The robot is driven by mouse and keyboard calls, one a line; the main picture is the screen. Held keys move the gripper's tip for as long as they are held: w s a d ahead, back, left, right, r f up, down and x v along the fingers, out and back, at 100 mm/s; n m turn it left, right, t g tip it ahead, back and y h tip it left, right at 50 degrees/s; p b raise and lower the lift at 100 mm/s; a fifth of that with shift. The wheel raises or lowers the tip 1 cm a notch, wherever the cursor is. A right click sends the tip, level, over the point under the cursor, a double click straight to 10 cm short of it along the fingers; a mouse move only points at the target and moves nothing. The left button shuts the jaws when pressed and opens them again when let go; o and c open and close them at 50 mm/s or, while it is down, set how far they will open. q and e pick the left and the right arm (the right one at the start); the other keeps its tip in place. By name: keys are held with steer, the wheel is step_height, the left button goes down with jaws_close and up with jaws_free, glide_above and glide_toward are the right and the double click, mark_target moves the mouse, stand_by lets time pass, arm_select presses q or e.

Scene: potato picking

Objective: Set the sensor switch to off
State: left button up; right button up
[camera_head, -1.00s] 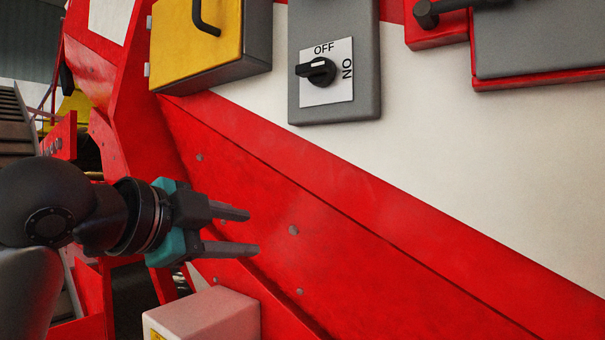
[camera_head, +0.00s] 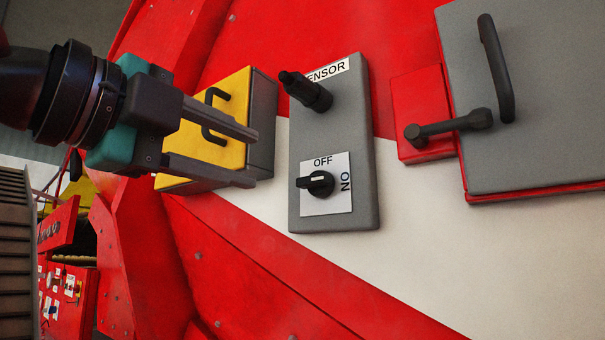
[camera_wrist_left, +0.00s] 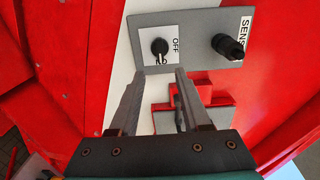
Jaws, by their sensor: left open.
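The sensor switch is a black rotary knob (camera_head: 317,184) on a white label plate (camera_head: 341,203) with OFF above and ON at its right. Its handle lies about level, and its white mark seems to face ON. The plate sits on a grey panel (camera_head: 355,120) marked SENSOR. The knob also shows in the left wrist view (camera_wrist_left: 159,46), beyond the fingertips. My left gripper (camera_head: 255,158) is open and empty, up and left of the knob, in front of the yellow box, apart from the knob. My right gripper is not in view.
A black connector (camera_head: 306,92) sticks out of the panel above the switch. A yellow box (camera_head: 228,100) with a black handle stands at the left. A grey door (camera_head: 560,110) with black handles is at the right. Bare white wall lies below right.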

mark_target(309, 180)
arm_select(q)
steer(key=p+x, duration=0.2)
steer(key=x, duration=0.9)
steer(key=shift+w+d, duration=0.25)
steer(key=shift+w, duration=0.05)
steer(key=shift+c, duration=0.2)
jaws_close()
